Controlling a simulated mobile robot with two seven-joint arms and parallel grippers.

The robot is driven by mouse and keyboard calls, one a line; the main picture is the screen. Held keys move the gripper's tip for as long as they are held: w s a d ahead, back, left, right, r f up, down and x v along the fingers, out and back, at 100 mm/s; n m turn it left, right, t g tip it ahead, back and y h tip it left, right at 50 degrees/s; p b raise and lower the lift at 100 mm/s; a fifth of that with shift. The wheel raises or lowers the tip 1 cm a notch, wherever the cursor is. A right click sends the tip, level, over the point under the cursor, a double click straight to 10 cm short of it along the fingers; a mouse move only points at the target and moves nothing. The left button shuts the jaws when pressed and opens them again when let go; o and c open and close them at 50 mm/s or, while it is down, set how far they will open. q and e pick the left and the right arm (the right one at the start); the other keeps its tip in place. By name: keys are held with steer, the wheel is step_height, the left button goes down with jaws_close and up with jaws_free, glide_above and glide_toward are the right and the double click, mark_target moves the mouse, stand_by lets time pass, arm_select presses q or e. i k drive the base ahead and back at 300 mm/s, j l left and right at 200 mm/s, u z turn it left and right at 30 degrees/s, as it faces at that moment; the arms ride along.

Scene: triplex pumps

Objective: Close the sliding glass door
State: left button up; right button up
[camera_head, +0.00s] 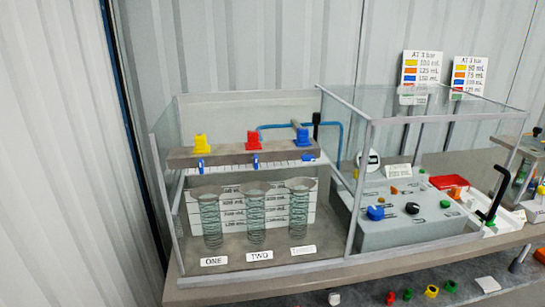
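A glass case with metal edges stands on a bench. Its clear panes are hard to make out. A metal-framed glass panel (440,135) covers the right part, in front of the grey control box. I cannot tell for sure which pane is the sliding door or how far it is open. A black bent handle (490,203) is near the panel's lower right, and a smaller black upright handle (316,124) is at the back middle. Neither of my grippers is in view.
In the left part stand three coiled cylinders (256,216) labelled ONE, TWO and a third unreadable word, below yellow, red and blue valves (253,140). The grey control box (410,215) has knobs. Signs (422,70) stand behind. Small coloured parts (431,291) lie at the lower front.

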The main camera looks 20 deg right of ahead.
mark_target(506, 176)
steer(key=z, duration=1.8)
